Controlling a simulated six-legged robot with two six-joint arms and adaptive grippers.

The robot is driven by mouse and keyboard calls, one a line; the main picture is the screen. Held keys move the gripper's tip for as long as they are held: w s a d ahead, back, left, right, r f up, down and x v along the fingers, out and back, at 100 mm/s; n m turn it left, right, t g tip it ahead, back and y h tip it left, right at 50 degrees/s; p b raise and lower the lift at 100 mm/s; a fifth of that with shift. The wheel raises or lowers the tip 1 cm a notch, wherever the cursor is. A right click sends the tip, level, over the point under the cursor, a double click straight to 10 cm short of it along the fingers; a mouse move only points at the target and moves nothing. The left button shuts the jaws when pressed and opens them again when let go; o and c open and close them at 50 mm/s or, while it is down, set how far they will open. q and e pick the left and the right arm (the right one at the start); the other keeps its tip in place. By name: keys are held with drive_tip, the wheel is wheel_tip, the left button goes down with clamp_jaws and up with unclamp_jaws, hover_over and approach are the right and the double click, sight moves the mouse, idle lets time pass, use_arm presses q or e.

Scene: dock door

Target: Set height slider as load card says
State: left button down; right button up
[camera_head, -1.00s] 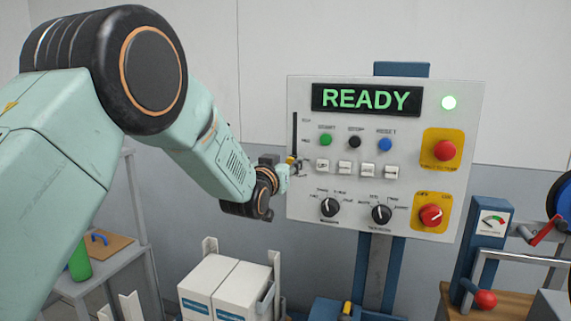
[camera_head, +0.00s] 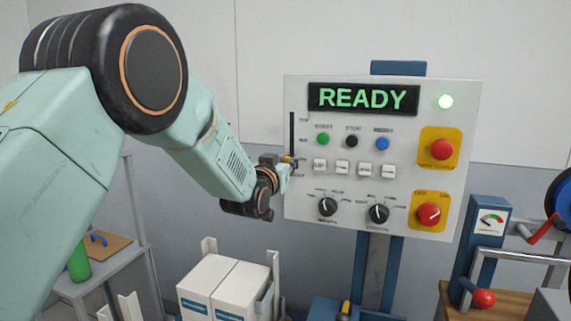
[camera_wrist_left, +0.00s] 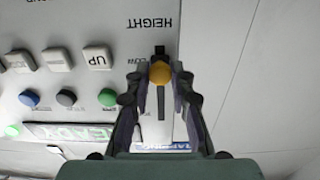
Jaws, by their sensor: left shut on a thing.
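The control panel (camera_head: 460,110) stands upright ahead, with a lit green READY display (camera_head: 363,98). The height slider is a dark vertical slot (camera_head: 292,128) at its left edge, with a yellow knob (camera_head: 287,158) low in it. My left gripper (camera_head: 291,165) is at the knob. In the left wrist view the panel appears upside down, and the yellow knob (camera_wrist_left: 160,72) sits between the fingertips of my left gripper (camera_wrist_left: 160,80), which is shut on it. The knob is near the end by the HEIGHT label (camera_wrist_left: 152,22). I cannot make out a load card. My right gripper is out of view.
Square white buttons (camera_head: 342,167) and round buttons (camera_head: 323,139) lie just right of the slider. Two dials (camera_head: 378,214) sit below. A red stop button (camera_head: 441,149) and red switch (camera_head: 429,213) are at the right. White boxes (camera_head: 236,287) stand below the panel.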

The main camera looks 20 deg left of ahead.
sight(292, 139)
use_arm(q)
wheel_tip(292, 139, up, 5)
drive_tip(key=shift+r+p, duration=0.15)
drive_tip(key=shift+p, duration=0.85)
drive_tip(key=c, duration=1.6)
unclamp_jaws()
drive_tip(key=o, duration=0.5)
drive_tip(key=shift+s, duration=0.15)
drive_tip(key=shift+c, duration=0.2)
drive_tip(key=s, duration=1.2)
drive_tip(key=shift+a, duration=0.2)
